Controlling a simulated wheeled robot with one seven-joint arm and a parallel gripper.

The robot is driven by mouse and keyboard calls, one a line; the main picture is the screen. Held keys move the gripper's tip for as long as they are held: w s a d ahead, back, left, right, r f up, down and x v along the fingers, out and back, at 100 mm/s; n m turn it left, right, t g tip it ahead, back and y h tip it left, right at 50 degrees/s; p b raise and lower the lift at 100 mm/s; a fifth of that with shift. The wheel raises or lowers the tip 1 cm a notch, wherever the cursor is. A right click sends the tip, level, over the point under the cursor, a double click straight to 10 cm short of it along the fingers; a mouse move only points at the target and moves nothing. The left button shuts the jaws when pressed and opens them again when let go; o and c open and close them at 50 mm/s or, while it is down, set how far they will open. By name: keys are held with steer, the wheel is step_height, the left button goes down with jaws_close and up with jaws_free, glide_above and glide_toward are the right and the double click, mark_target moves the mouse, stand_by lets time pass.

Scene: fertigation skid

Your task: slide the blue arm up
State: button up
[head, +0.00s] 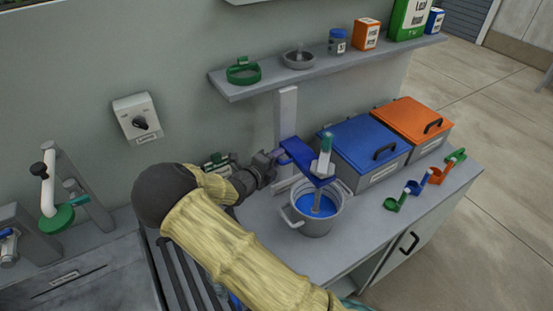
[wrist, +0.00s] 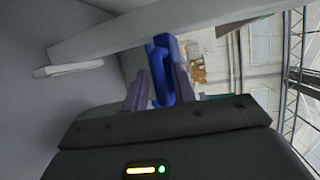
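The blue arm (head: 308,160) sticks out level from a grey upright post over a grey pot (head: 317,220) with blue liquid in it. A grey and green stirrer unit sits on the arm's outer end, and its shaft reaches down into the pot. My gripper (head: 270,160) is at the arm's left end by the post. In the wrist view, the arm's blue handle (wrist: 160,72) stands between the two fingers of my gripper (wrist: 158,90), with no clear gap on either side. The fingers look shut on it. The contact itself is partly hidden.
A shelf (head: 300,77) with a green ring, a grey dish and several containers hangs above the arm. Blue (head: 362,140) and orange (head: 412,118) lidded bins stand right of the pot. Small scoops lie on the counter's front right. A wall switch box (head: 138,117) is at left.

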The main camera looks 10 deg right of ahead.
jaws_close()
step_height(320, 180, up, 18)
steer(key=p, duration=1.5)
steer(key=shift+w, duration=0.15)
steer(key=shift+o, duration=1.1)
jaws_free()
steer(key=shift+o, duration=0.2)
steer(key=shift+f, duration=0.15)
steer(key=shift+f, duration=0.1)
